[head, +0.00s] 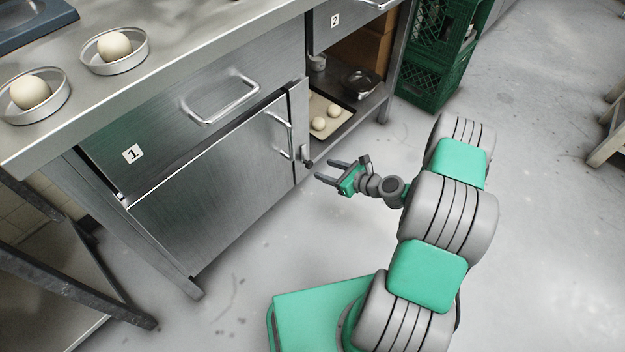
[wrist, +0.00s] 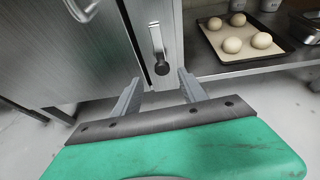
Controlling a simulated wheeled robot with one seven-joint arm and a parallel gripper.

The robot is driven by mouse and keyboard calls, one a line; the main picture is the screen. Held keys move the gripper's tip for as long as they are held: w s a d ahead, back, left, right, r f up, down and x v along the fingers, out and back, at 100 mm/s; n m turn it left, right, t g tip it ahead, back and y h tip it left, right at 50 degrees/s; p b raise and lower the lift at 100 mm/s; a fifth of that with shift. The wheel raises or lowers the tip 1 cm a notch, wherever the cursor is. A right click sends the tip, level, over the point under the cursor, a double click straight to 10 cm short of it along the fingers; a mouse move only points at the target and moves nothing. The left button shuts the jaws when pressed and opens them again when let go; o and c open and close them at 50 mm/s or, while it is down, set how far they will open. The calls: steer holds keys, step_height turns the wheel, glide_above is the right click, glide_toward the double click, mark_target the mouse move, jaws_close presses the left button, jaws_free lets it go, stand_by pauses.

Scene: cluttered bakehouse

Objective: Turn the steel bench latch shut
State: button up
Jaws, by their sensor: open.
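The steel bench latch (wrist: 157,42) is a short metal lever with a dark round knob at its lower end. It hangs about straight down on the narrow upright beside the cupboard door (wrist: 80,50). In the head view the latch (head: 304,153) is small, right of the door's edge. The door (head: 215,178) appears closed, with a dark seam along its right edge. My gripper (head: 325,169) is open and empty, just in front of the latch. In the wrist view the knob lies just beyond and between the spread fingertips of my gripper (wrist: 158,77); contact cannot be told.
A drawer (head: 190,110) with a bar handle is above the door. Right of the latch, an open shelf holds a tray of dough balls (wrist: 211,49) and a metal pan (head: 361,83). Green crates (head: 432,85) stand beyond. The floor (head: 540,200) to the right is clear.

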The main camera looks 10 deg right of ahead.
mark_target(311, 164)
steer(key=shift+m, duration=0.3)
steer(key=b+x, duration=0.1)
steer(key=x, duration=0.3)
steer(key=b+x, duration=0.1)
steer(key=x, duration=0.2)
steer(key=shift+w+f, duration=0.3)
steer(key=shift+f, duration=0.1)
steer(key=shift+c, duration=0.3)
jaws_close()
stand_by(0.3)
